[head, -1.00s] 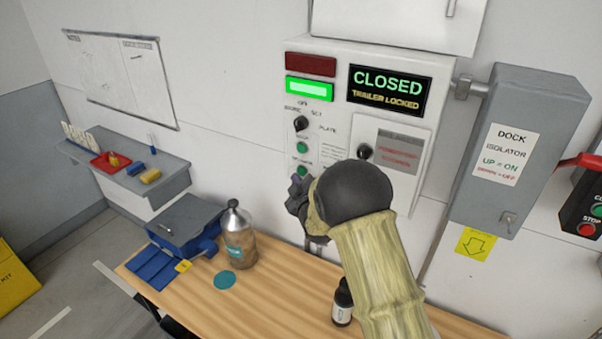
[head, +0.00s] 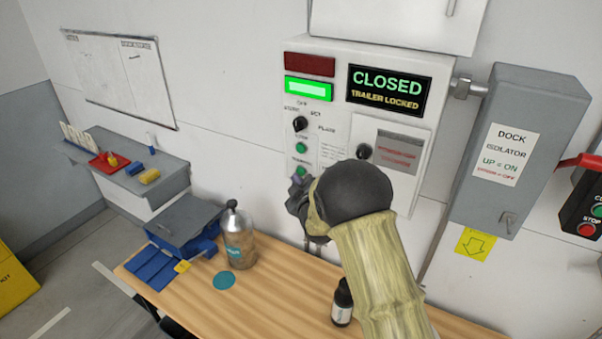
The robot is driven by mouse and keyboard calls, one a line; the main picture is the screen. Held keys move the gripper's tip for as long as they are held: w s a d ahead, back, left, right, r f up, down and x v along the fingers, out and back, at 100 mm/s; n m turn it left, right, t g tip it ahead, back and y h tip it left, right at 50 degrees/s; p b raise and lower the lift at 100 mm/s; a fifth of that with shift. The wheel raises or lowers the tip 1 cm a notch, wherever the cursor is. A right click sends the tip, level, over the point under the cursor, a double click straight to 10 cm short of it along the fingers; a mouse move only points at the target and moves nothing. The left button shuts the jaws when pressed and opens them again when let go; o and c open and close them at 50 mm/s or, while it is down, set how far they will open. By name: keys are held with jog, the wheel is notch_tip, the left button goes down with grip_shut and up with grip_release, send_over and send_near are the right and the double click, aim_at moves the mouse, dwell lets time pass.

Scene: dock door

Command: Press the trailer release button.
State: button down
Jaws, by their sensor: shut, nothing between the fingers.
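The white control panel (head: 340,62) on the wall has a lit green lamp (head: 309,89), a dark red lamp (head: 310,65) and a display (head: 389,91) reading CLOSED, TRAILER LOCKED. Below a black selector knob (head: 300,124) are an upper green button (head: 301,147) and a lower green button (head: 301,171). Their labels are too small to read surely. My gripper (head: 297,190) is shut and empty, its tip just below the lower green button. I cannot tell whether it touches the panel. My wrist hides the panel's lower part.
A wooden bench (head: 270,300) below the panel holds a large bottle (head: 237,238), a small dark bottle (head: 342,303) and a blue box (head: 185,228). A grey isolator box (head: 522,110) is on the right. A grey shelf (head: 172,180) is at left.

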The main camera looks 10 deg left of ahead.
jog(key=shift+s+a, duration=0.25)
jog(key=shift+d+r, duration=0.1)
jog(key=shift+d, duration=0.05)
jog(key=shift+w, duration=0.1)
